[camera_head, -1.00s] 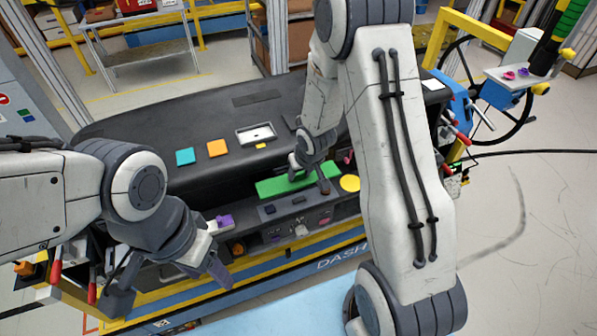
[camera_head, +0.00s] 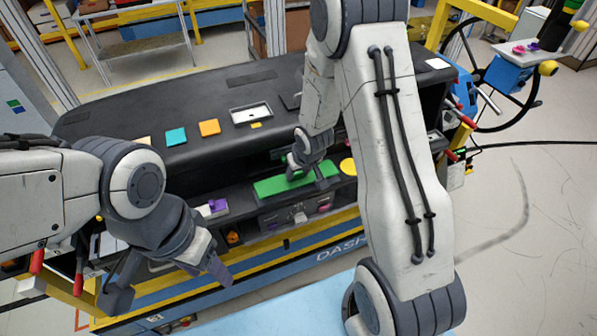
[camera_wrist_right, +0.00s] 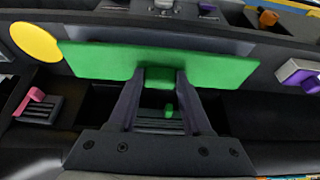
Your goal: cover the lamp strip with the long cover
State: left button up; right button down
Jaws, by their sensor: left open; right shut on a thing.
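The long cover is a green strip (camera_head: 279,187) at the front of the black dashboard, also across the right wrist view (camera_wrist_right: 100,61). My right gripper (camera_wrist_right: 160,76) is shut on a tab at the middle of the cover. In the head view the right gripper (camera_head: 313,176) reaches down behind it. A dark grey band (camera_wrist_right: 190,35), probably the lamp strip, shows past the cover's far edge; the cover hides the rest. I cannot tell whether the cover touches it. My left gripper (camera_head: 215,270) is open and empty before the dashboard's front left.
A yellow disc (camera_head: 348,166) lies right of the cover. Teal (camera_head: 176,137) and orange (camera_head: 209,128) squares and a white frame (camera_head: 251,113) lie on the dashboard top. A purple-and-white part (camera_head: 214,207) sits left on the front ledge.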

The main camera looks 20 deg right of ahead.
jog(key=shift+f+b, duration=0.65)
jog(key=shift+f, duration=0.1)
dwell(1.0)
jog(key=shift+c, duration=1.3)
grip_release()
jog(key=p+v, duration=0.4)
jog(key=v, duration=0.5)
jog(key=s+a+n+g+b, duration=0.1)
jog(key=s+a+b, duration=0.3)
jog(key=s, duration=0.4)
jog(key=s+a+n+g+b, duration=0.2)
jog(key=s+a+b, duration=0.3)
jog(key=s, duration=0.3)
jog(key=s+a+n+g+b, duration=0.1)
jog(key=s+a+n+b, duration=0.3)
jog(key=s, duration=0.5)
jog(key=a+b, duration=0.1)
jog(key=a, duration=0.1)
jog(key=shift+a+r+y, duration=0.35)
jog(key=shift+a+y, duration=0.05)
